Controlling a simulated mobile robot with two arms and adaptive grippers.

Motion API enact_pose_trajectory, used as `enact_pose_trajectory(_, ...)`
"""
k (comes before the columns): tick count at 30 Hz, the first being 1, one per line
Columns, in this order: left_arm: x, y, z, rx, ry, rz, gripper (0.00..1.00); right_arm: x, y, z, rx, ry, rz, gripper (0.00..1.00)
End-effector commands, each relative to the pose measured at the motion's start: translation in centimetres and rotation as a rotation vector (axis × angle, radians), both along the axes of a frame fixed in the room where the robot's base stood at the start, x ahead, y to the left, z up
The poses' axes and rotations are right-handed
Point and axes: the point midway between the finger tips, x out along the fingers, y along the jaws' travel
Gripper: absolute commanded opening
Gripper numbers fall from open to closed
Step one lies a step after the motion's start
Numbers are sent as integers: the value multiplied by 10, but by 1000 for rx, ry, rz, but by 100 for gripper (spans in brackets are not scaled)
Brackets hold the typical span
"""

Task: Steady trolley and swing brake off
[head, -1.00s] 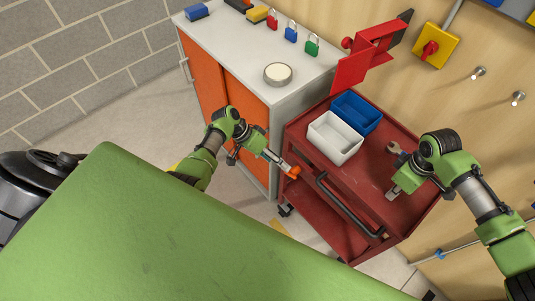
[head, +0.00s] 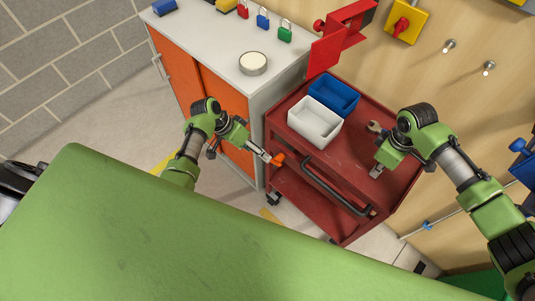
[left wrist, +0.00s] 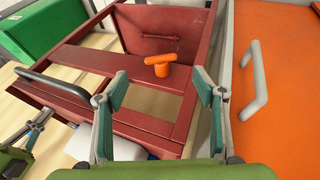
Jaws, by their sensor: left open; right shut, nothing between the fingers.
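The red trolley (head: 345,165) stands against the wooden wall panel, with a black push handle (head: 335,188) on its near side. An orange T-shaped brake handle (head: 278,159) shows at the trolley's left side; it also shows in the left wrist view (left wrist: 160,64). My left gripper (head: 268,157) is open at the brake handle. In the left wrist view its fingertips (left wrist: 161,75) stand on either side of the orange handle, which looks just beyond them; I cannot tell whether they touch. My right gripper (head: 376,173) is shut and empty over the trolley top's right part; contact is unclear.
A white bin (head: 315,123) and a blue bin (head: 334,94) sit on the trolley with a wrench (head: 375,128). An orange-doored cabinet (head: 225,110) stands close on the left, carrying padlocks and a round tin (head: 253,63). A green surface (head: 150,230) fills the foreground.

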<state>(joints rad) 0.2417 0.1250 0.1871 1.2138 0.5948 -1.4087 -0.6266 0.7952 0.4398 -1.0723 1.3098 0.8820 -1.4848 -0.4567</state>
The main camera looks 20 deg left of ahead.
Motion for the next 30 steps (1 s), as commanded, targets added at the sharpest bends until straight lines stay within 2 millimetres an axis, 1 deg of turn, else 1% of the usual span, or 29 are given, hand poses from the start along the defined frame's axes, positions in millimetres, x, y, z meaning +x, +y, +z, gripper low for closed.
enact_pose_trajectory(1, -3, -13, -2, 41, -19, -9, 63, -3, 0, -5, -1, 7, 1, 0)
enact_pose_trajectory(4, -5, -25, 0, 134, -60, -10, 63, -3, 0, -5, -1, 7, 1, 0)
enact_pose_trajectory(6, -6, -32, 4, 189, -90, -5, 63, -3, 0, -5, -1, 7, 1, 0)
enact_pose_trajectory(12, -5, -39, 18, 288, -152, 22, 63, -3, 0, -5, -1, 7, 1, 0)
enact_pose_trajectory(16, -3, -40, 18, 307, -165, 29, 63, -3, 0, -4, -1, 7, 1, 0)
enact_pose_trajectory(20, 1, -42, 5, 308, -162, 29, 63, -3, 0, -4, -1, 7, 0, 0)
enact_pose_trajectory(30, 20, -52, -42, 307, -163, 28, 63, -3, 0, -4, -2, 6, 0, 0)
